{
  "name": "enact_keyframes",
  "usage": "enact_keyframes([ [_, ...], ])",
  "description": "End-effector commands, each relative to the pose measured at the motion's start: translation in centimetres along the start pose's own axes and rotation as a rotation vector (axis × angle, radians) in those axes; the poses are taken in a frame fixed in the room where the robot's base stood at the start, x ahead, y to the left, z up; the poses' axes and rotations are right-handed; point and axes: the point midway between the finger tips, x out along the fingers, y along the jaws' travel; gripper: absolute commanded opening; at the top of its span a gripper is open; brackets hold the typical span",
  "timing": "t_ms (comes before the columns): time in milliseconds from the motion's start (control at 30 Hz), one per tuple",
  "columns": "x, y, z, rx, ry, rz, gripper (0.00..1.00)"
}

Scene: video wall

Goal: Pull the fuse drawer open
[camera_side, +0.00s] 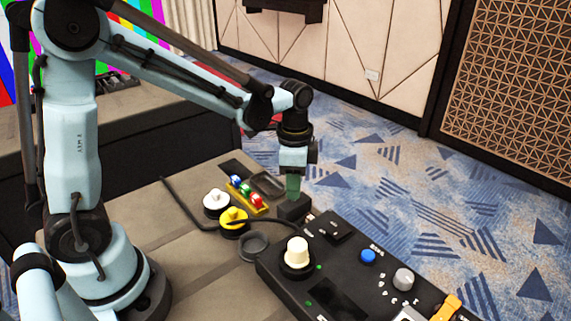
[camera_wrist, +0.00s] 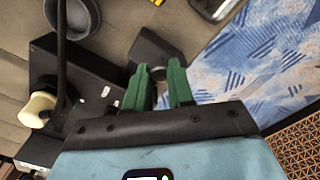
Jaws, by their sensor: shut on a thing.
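The fuse drawer (camera_side: 293,208) is a small black box at the far left end of the black console (camera_side: 335,292). It stands out from the console's end; how far it is open is hard to tell. In the wrist view the drawer (camera_wrist: 152,52) has a dark round knob (camera_wrist: 159,74) on its face. My gripper (camera_side: 292,187) points down at the drawer. In the wrist view the green fingers of my gripper (camera_wrist: 160,75) are on both sides of the knob, shut on it. The drawer's inside is not clearly seen.
A yellow rack (camera_side: 247,197) with coloured pieces, a white knob-topped disc (camera_side: 215,201), a yellow one (camera_side: 234,218) and a dark cup (camera_side: 254,246) stand left of the console. A black cable crosses there. The table edge lies just beyond the drawer.

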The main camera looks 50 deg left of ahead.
Motion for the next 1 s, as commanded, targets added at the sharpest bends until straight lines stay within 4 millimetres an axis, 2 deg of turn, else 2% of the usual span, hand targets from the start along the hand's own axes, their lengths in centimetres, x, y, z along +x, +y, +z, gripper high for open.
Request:
enact_keyframes([
  [100,0.0,-1.5,1.4,-0.005,0.000,-0.003,0.00],
  [200,0.0,-1.9,1.9,-0.001,0.000,-0.003,0.00],
  [500,0.0,-2.0,1.9,0.001,0.000,-0.003,0.00],
  [533,0.0,-2.0,1.9,0.001,0.001,-0.003,0.27],
  [667,0.0,-1.9,1.9,0.001,0.000,-0.003,0.47],
  [1000,-0.2,-1.9,1.9,0.001,0.000,-0.002,0.48],
])
